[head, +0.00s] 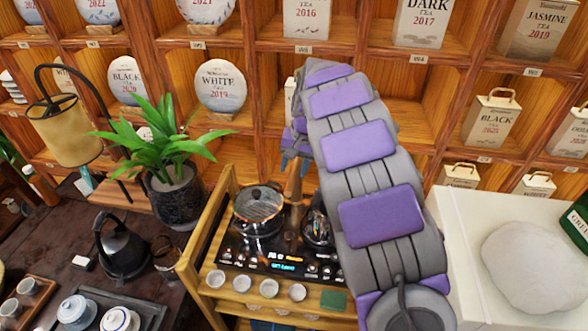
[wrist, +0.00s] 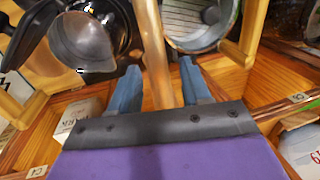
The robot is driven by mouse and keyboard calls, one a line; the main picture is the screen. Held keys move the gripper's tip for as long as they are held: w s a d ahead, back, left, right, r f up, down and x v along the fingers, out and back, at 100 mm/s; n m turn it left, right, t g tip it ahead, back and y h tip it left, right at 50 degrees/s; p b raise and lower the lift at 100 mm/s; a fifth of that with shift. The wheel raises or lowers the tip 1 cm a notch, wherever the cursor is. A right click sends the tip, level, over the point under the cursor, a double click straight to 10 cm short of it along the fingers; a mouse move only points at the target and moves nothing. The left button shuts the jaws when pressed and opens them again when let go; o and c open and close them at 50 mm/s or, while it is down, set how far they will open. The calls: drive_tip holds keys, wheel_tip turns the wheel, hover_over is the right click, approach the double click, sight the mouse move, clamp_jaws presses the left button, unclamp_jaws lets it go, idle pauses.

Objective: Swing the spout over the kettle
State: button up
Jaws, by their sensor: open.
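A tan-brown upright piece that looks like the spout (head: 294,186) stands at the back of the tea stove, between the glass pot and the kettle. In the wrist view the spout (wrist: 153,55) runs between my two blue fingers. My gripper (wrist: 160,75) is open around it, with a visible gap on the right side; contact on the left is unclear. In the head view my gripper (head: 293,150) is partly hidden behind my arm. The kettle (head: 318,229) is on the stove's right side, partly covered by my arm; it also shows in the wrist view (wrist: 82,42).
A lidded glass pot (head: 258,209) is on the stove's left side. Several small cups (head: 269,288) line the cart's front. A potted plant (head: 175,195) and a black kettle (head: 121,246) stand on the left table. Wooden shelves (head: 350,60) with tea packages rise close behind.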

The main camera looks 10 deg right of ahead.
drive_tip(key=shift+f, duration=0.25)
clamp_jaws()
idle(0.3)
